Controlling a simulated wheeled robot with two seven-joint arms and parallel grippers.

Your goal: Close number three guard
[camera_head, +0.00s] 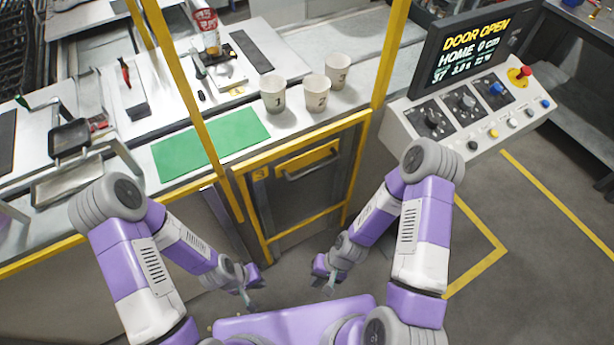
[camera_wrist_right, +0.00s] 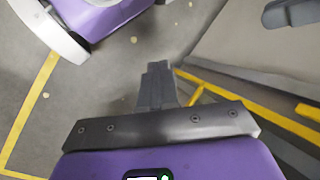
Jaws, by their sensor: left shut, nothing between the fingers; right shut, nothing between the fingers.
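The guard marked 3 (camera_head: 262,205) is a grey panel in a yellow frame below the counter, with a bar handle (camera_head: 312,166) near its top. It looks swung out at an angle from the counter front, and the screen reads DOOR OPEN. My left gripper (camera_head: 250,302) is shut and empty, low in front of the guard's left side. My right gripper (camera_head: 328,288) is shut and empty, low in front of its right side. Neither touches the guard. In the right wrist view my right gripper (camera_wrist_right: 158,70) shows shut above the floor, with yellow frame bars (camera_wrist_right: 240,95) to its right.
A control console (camera_head: 470,110) with knobs and a screen (camera_head: 470,50) stands at the right. Cups numbered 1 (camera_head: 273,97), 2 (camera_head: 316,101) and 3 (camera_head: 338,78) and a green mat (camera_head: 211,142) are on the counter. Yellow posts (camera_head: 390,55) rise from it. The floor (camera_head: 520,240) at right is clear.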

